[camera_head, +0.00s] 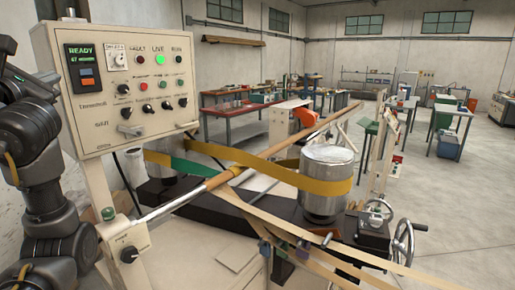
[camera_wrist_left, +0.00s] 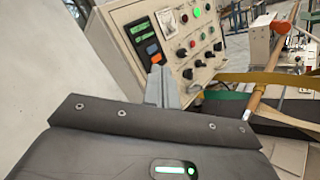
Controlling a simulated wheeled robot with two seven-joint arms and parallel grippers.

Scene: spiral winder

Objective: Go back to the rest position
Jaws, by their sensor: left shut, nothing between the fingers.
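My left arm (camera_head: 40,170) stands at the left edge of the head view, beside the control panel (camera_head: 115,90); I cannot make out its fingertips there. In the left wrist view my left gripper (camera_wrist_left: 161,88) is shut and empty, its fingers pointing toward the control panel (camera_wrist_left: 130,60). Whether the fingers touch the panel is unclear, but they appear apart from it. The panel's screen (camera_head: 82,54) reads READY, and one green lamp (camera_head: 159,60) is lit. My right gripper is not in view.
The spiral winder has a long mandrel (camera_head: 290,142), a metal drum (camera_head: 324,185) and yellow and green belts (camera_head: 265,183). A handwheel (camera_head: 402,243) stands at the right. Tan strips (camera_head: 300,240) cross the front. Workbenches (camera_head: 235,108) stand behind, with open floor (camera_head: 460,200) at the right.

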